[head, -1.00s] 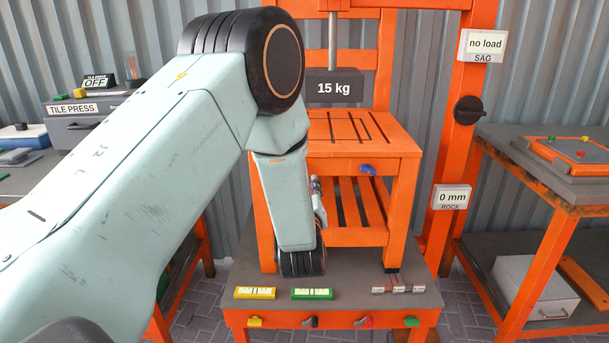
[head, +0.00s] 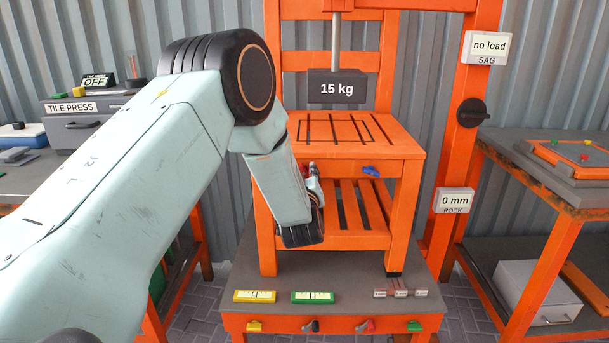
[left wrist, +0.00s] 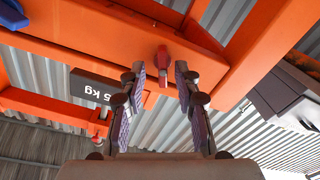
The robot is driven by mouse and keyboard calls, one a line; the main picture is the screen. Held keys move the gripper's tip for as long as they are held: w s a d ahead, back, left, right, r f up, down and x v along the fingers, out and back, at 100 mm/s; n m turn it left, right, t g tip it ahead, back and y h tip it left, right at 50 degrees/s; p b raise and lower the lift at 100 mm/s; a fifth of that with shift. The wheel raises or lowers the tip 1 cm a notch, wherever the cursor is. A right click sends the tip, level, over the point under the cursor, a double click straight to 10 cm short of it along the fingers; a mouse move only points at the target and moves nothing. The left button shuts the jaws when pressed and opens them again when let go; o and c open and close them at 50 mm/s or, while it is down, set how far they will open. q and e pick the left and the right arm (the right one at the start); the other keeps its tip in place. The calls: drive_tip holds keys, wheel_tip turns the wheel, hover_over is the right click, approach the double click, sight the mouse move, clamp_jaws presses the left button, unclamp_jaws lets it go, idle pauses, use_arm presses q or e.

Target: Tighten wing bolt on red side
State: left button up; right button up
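The orange stool (head: 350,150) stands on a grey-topped bench under a hanging 15 kg weight (head: 337,88). A red wing bolt (left wrist: 163,58) shows on its orange frame in the left wrist view. My left gripper (left wrist: 160,70) is open, with one finger on each side of that bolt and gaps visible between. In the head view my left gripper (head: 313,172) is partly hidden by my wrist, at the stool's front left. A blue wing bolt (head: 370,171) sits on the stool's front right; it also shows in the left wrist view (left wrist: 12,14). My right gripper is not in view.
The bench front holds a yellow level (head: 255,297), a green level (head: 312,297) and small grey pieces (head: 400,292). Displays read no load (head: 486,45) and 0 mm (head: 452,200). The stool's lower slatted shelf (head: 350,212) is close below my left wrist.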

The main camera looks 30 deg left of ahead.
use_arm(q)
drive_tip(key=shift+f, duration=0.1)
drive_tip(key=shift+c, duration=0.6)
drive_tip(key=shift+a+f, duration=0.1)
drive_tip(key=shift+a, duration=0.25)
drive_tip(key=c, duration=0.3)
drive_tip(key=shift+s, duration=0.1)
drive_tip(key=shift+c, duration=0.8)
drive_tip(key=shift+d, duration=0.25)
clamp_jaws()
drive_tip(key=shift+a, duration=0.1)
